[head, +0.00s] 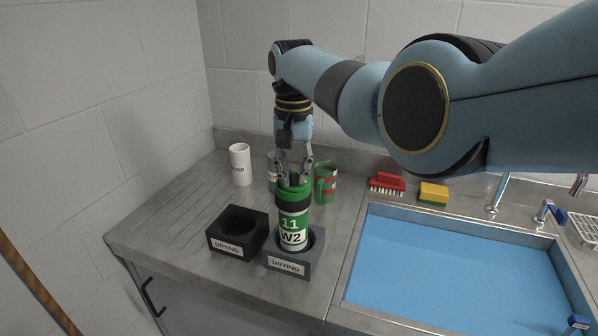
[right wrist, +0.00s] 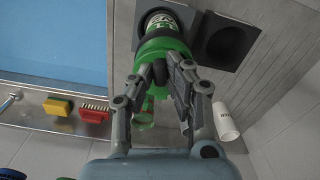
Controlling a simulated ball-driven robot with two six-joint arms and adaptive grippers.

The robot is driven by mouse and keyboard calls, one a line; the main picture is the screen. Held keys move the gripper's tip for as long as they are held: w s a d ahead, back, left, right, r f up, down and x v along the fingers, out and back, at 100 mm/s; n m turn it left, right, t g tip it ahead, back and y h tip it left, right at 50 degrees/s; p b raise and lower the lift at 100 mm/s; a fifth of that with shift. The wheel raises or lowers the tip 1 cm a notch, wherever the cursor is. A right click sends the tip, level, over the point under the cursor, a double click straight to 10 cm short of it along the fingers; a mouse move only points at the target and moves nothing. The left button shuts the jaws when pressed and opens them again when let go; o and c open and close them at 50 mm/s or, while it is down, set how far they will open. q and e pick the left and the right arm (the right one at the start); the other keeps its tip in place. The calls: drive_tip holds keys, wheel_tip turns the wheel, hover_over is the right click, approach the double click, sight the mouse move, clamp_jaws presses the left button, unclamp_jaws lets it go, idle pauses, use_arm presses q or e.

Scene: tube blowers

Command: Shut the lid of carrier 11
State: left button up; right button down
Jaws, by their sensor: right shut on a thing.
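The fingers cover part of this end, and I cannot tell whether the lid is fully seated. My left gripper is not in view.
Behind are a white cup (head: 240,166), a grey cup partly hidden by my gripper, and a green and red cup (head: 326,184). Right are a red brush (head: 387,184), a sponge (head: 433,193) and a blue-filled sink (head: 440,265). The counter's left is clear.

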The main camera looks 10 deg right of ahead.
sight(292, 175)
drive_tip(key=shift+w+a+m, duration=0.1)
drive_tip(key=shift+a+m, duration=0.15)
drive_tip(key=shift+m, duration=0.25)
drive_tip(key=c, duration=1.3)
unclamp_jaws()
wheel_tip(292, 175, up, 12)
drive_tip(key=shift+r, duration=0.1)
